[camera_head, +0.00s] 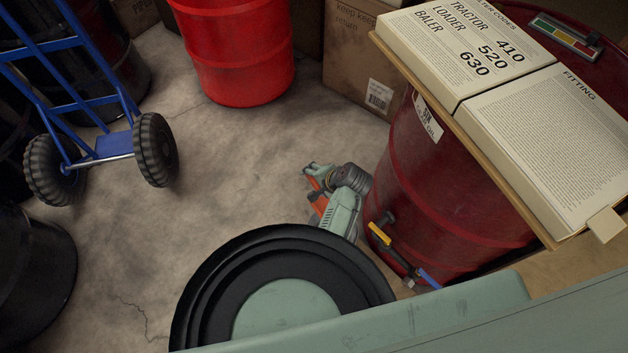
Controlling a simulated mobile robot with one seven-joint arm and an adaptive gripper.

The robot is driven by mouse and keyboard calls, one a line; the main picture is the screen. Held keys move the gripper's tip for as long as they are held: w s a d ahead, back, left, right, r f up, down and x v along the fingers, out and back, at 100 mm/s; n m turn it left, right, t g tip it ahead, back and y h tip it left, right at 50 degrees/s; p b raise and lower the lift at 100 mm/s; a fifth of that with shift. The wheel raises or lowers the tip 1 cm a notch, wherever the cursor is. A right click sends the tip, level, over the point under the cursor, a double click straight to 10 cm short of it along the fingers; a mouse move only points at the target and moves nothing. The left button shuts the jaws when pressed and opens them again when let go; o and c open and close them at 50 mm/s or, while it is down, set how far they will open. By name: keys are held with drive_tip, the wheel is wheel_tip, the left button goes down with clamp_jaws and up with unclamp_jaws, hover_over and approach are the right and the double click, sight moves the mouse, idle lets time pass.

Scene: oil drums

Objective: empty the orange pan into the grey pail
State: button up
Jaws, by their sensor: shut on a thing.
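My gripper (317,178) is low over the floor, just left of the dark red drum. It is shut on an orange thing, which I take to be the orange pan (318,203). Only small orange parts show beside the fingers and wrist; the rest is hidden by my arm. I cannot see the pan's inside or tell how it is tilted. The grey pail is not visible in this view.
The dark red drum (437,184) carries an open book (545,135) and a yellow-handled tap (380,234) low on its side. A blue hand truck (100,148) stands left, a bright red drum (235,50) and cartons (358,65) behind. Bare floor lies between.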

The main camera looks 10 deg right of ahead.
drive_tip(key=shift+s+d+r+t+y, duration=0.25)
drive_tip(key=shift+s+r+t+y, duration=0.25)
drive_tip(key=shift+r, duration=0.3)
drive_tip(key=shift+s+d+r+t+y, duration=0.15)
drive_tip(key=shift+s+d+r+t, duration=0.15)
drive_tip(key=shift+s+r+t, duration=0.2)
drive_tip(key=shift+s+d+r+t+y, duration=0.15)
drive_tip(key=shift+s+d+r+t, duration=0.1)
drive_tip(key=shift+s+r+t, duration=0.2)
drive_tip(key=s+d+r+t+y+b, duration=0.2)
drive_tip(key=s+d+r+t, duration=0.1)
drive_tip(key=s, duration=0.2)
drive_tip(key=shift+t+b, duration=0.35)
idle(1.4)
drive_tip(key=shift+s, duration=0.15)
drive_tip(key=shift+r, duration=0.1)
idle(1.6)
